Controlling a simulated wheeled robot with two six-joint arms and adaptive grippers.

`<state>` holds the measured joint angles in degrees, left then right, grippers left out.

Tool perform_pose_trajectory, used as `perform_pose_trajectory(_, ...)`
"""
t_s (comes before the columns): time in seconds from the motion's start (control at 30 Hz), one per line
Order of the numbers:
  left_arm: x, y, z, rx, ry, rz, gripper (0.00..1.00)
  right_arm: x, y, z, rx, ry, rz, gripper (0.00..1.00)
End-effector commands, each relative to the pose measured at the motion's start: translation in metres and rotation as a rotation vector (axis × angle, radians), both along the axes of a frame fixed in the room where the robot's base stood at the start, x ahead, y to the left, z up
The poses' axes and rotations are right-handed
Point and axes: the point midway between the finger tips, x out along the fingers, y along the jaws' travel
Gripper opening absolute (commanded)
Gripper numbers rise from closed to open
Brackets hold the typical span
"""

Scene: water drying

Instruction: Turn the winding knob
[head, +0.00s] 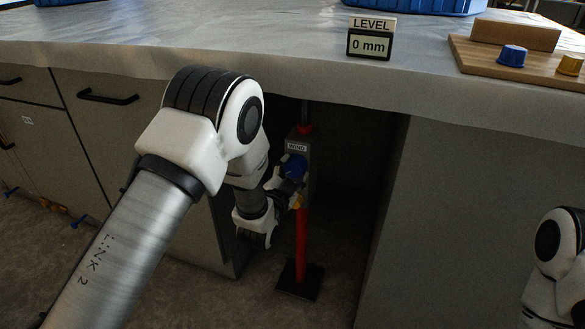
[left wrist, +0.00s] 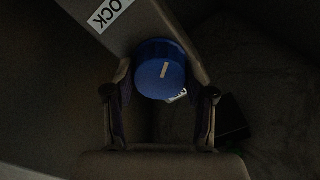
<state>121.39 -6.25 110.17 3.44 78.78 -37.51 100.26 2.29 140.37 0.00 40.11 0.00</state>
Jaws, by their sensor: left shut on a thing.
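The blue winding knob (head: 295,165) sits on a grey box (head: 305,180) below a label reading WIND, under the worktop. The box is on a red post (head: 302,240). My left gripper (head: 288,182) has reached into the open bay and is shut on the blue knob. In the left wrist view the knob (left wrist: 160,70), with a pale pointer line, lies between the fingers (left wrist: 160,92). A partly cut-off label ending in OCK shows beside it. A small yellow part (head: 297,202) shows just below the gripper. My right gripper is out of view.
A display reading LEVEL 0 mm (head: 368,44) stands on the worktop (head: 270,55). A wooden board (head: 490,65) with a blue and a yellow knob is at the right. Cabinet walls flank the bay; the post has a black foot (head: 300,280).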

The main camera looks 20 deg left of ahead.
Motion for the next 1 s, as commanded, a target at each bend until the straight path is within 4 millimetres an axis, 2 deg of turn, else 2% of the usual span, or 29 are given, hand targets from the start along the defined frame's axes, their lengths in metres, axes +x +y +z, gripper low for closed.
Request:
perform_pose_trajectory(0.3, -0.0002, 0.0000, -0.0003, 0.111, -0.002, 0.000, 0.20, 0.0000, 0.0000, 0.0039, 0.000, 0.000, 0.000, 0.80)
perform_pose_trajectory(0.77, -0.0002, -0.0001, -0.0008, 0.125, -0.003, 0.000, 0.20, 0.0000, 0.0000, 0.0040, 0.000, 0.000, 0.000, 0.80)
perform_pose_trajectory(0.8, -0.0003, -0.0001, -0.0008, 0.125, -0.003, 0.000, 0.62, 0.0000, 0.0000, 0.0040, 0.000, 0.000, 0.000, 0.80)
perform_pose_trajectory(0.83, -0.0002, -0.0001, -0.0008, 0.125, -0.003, 0.000, 0.72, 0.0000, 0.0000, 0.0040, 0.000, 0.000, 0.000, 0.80)
perform_pose_trajectory(0.87, -0.0002, -0.0001, -0.0008, 0.125, -0.003, 0.000, 0.80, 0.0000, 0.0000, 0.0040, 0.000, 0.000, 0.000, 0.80)
perform_pose_trajectory(1.0, -0.0002, -0.0001, -0.0006, 0.125, -0.003, 0.000, 0.80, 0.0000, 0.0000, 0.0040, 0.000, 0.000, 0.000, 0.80)
